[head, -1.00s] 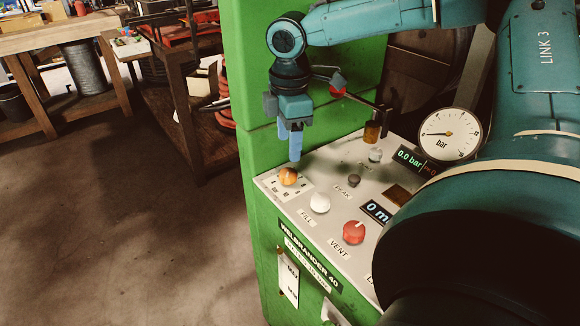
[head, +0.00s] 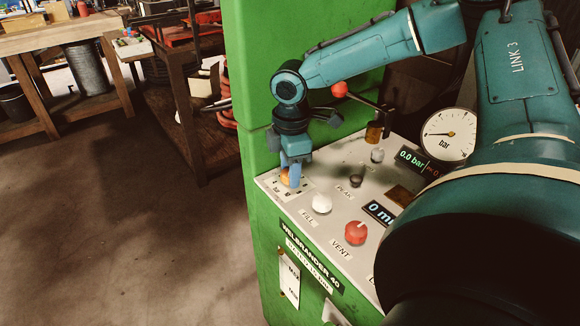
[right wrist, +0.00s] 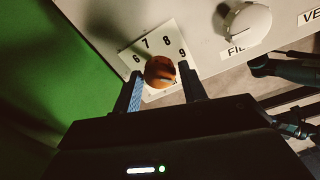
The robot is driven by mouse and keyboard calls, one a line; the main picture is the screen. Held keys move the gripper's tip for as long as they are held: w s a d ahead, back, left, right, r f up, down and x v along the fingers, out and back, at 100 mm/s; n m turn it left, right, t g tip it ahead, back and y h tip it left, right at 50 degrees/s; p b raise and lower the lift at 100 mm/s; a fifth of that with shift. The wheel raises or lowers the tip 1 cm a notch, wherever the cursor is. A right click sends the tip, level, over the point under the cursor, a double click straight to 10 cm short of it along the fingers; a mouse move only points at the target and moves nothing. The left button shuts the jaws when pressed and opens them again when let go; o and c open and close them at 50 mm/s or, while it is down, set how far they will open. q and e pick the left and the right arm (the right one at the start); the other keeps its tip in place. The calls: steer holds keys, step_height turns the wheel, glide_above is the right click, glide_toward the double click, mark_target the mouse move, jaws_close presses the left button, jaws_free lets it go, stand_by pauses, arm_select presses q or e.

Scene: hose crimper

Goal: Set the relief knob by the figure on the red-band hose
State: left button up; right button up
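The orange relief knob (head: 285,178) sits at the panel's near left corner, mostly hidden by my right gripper (head: 291,180) in the head view. The right wrist view shows the knob (right wrist: 160,71) in front of a white scale plate (right wrist: 152,47) with figures 6, 7, 8 and 9. There my right gripper (right wrist: 160,82) is open, its fingers on either side of the knob, seemingly with narrow gaps. The knob's pointer mark cannot be made out. No red-band hose or figure on one can be identified. My left gripper is not in view.
Near the knob are a white FILL knob (head: 321,203), a red VENT knob (head: 356,233) and a small dark PEAK knob (head: 356,181). A round bar gauge (head: 448,134) and a red ball-ended lever (head: 340,89) stand behind. A green machine wall (head: 260,70) rises at the left.

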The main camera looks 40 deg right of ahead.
steer(key=c, duration=0.6)
steer(key=shift+c, duration=0.2)
steer(key=shift+m, duration=0.3)
steer(key=m, duration=0.3)
steer(key=shift+p, duration=0.3)
steer(key=m, duration=0.9)
steer(key=shift+w+g, duration=0.1)
steer(key=shift+g, duration=0.2)
steer(key=shift+m, duration=2.7)
